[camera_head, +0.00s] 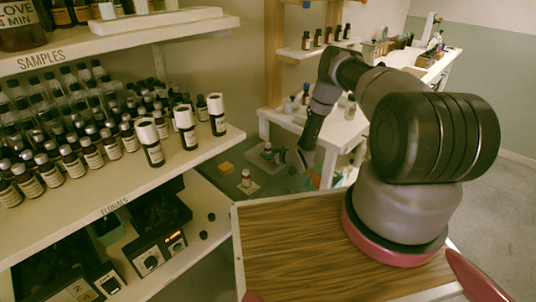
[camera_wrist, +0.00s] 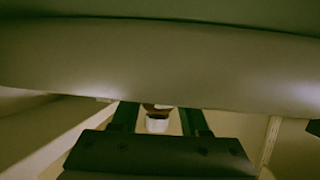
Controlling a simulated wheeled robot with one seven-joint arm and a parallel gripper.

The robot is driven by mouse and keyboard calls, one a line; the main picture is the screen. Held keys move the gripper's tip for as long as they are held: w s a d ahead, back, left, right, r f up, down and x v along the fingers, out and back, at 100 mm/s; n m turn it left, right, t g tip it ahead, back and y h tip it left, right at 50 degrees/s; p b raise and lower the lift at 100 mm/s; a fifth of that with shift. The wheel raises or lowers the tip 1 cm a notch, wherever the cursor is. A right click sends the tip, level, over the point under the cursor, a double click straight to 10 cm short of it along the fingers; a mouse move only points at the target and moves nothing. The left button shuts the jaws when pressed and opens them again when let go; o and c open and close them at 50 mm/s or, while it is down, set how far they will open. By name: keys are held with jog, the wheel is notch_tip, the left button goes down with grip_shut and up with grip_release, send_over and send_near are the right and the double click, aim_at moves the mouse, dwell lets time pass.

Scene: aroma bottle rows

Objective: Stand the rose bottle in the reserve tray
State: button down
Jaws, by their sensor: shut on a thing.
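In the wrist view my gripper (camera_wrist: 160,112) shows as two dark fingers shut on a small brown bottle with a white part (camera_wrist: 157,124). I cannot read its label, so I cannot tell whether it is the rose bottle. In the head view my arm reaches down past the wooden board, and the gripper end (camera_head: 284,157) is small and partly hidden by my wrist. A small bottle (camera_head: 246,179) with a pale label stands upright on a pale low surface left of it. I cannot make out the reserve tray for sure.
A shelf (camera_head: 190,160) marked FLORALS holds rows of bottles at left, with white-capped ones near its edge. A yellow block (camera_head: 226,168) lies beyond it. A white table (camera_head: 335,130) stands behind my arm. Devices (camera_head: 155,250) sit on the lower shelf.

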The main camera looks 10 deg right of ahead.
jog(key=shift+f, duration=0.15)
jog(key=shift+c, duration=2.1)
grip_release()
